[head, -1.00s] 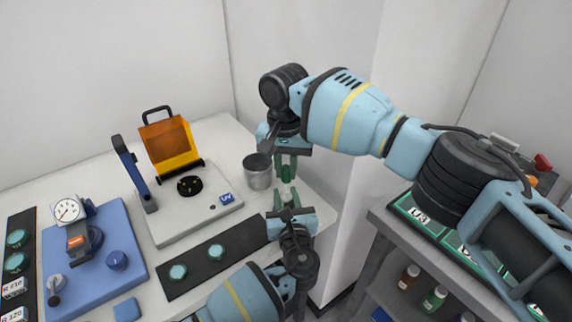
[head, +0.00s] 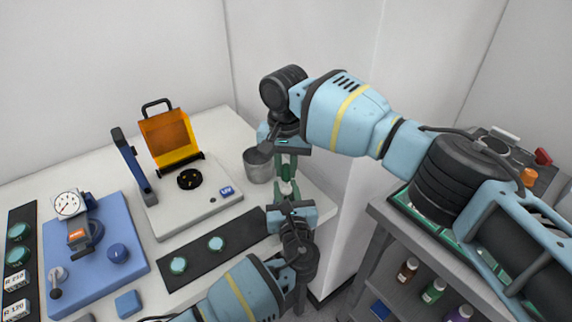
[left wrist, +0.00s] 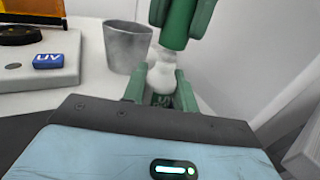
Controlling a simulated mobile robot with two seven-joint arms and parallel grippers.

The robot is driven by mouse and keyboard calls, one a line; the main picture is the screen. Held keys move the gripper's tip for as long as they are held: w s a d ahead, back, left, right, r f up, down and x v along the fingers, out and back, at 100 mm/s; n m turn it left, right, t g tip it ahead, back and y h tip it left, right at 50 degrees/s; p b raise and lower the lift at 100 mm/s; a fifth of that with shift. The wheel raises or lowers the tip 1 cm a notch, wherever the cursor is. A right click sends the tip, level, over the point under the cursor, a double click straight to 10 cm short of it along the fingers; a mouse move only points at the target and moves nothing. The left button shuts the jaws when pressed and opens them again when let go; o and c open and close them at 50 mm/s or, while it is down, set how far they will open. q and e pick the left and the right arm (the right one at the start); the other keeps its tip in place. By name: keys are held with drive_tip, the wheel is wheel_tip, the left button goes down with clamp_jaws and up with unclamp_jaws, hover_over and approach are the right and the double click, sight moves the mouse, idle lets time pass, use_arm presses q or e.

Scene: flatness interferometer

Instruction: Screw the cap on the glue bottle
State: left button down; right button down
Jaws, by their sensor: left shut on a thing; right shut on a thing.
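The white glue bottle (left wrist: 161,79) stands upright between the green fingers of my left gripper (left wrist: 160,96), which is shut on it. In the head view my left gripper (head: 286,194) points up from below at the table's right end. My right gripper (head: 287,168) points down from directly above it.
A grey metal cup (head: 258,166) stands close left of the grippers. A dark strip (head: 199,262) with round pieces and a blue gauge base (head: 98,268) lie left. A shelf cart with small bottles stands right.

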drive_tip(key=shift+f, duration=0.6)
idle(0.3)
drive_tip(key=m, duration=0.4)
drive_tip(key=shift+a, duration=0.1)
drive_tip(key=m, duration=1.5)
drive_tip(key=shift+w+m, duration=0.1)
drive_tip(key=shift+m, duration=0.3)
drive_tip(key=m, duration=0.5)
drive_tip(key=shift+a+r, duration=0.1)
drive_tip(key=shift+a, duration=0.05)
drive_tip(key=shift+d+m, duration=0.2)
drive_tip(key=shift+m, duration=0.9)
